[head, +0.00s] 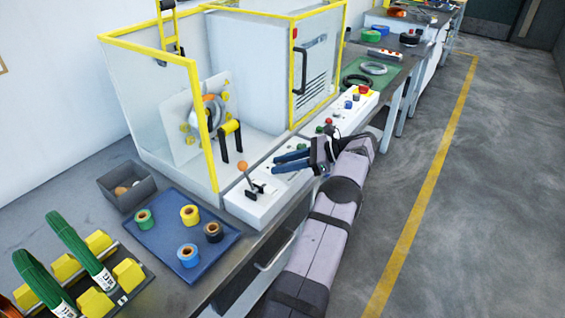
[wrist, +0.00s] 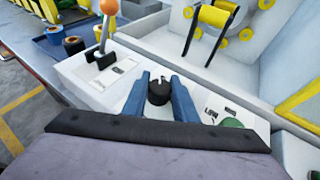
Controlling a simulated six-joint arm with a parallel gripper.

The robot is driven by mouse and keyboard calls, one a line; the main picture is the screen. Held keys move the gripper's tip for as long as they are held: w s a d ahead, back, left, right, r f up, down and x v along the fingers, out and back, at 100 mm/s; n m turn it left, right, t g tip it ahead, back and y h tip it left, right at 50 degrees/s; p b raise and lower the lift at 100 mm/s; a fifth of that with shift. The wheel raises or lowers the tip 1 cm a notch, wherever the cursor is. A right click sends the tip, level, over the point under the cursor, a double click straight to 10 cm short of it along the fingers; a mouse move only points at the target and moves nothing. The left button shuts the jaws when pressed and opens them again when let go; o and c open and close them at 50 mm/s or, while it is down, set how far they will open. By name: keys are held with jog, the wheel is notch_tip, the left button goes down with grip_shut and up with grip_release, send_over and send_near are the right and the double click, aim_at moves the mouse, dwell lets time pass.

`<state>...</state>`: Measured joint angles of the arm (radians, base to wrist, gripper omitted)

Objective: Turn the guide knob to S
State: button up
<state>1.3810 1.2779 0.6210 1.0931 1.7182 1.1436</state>
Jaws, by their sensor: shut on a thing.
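The guide knob (wrist: 158,91) is a small black round knob on the white control panel. In the wrist view my gripper (wrist: 159,84) has its two blue fingers on either side of the knob, shut on it. A pale pointer mark shows on the knob's top, toward the far side; I cannot read the letters around it. In the head view my gripper (head: 276,165) reaches over the panel (head: 247,207) from the right, and the knob is not clearly visible there.
An orange-topped lever (head: 243,167) stands left of the gripper on the panel. A green button (wrist: 232,123) lies to the right in the wrist view. The yellow-framed machine guard (head: 205,120) rises behind. A blue tray (head: 183,232) with tape rolls lies to the left.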

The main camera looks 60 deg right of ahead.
dwell(0.7)
jog(key=o, duration=1)
jog(key=shift+o, duration=0.2)
notch_tip(320, 180, up, 10)
jog(key=shift+r+p, duration=0.1)
jog(key=shift+p, duration=0.3)
jog(key=shift+o, duration=0.2)
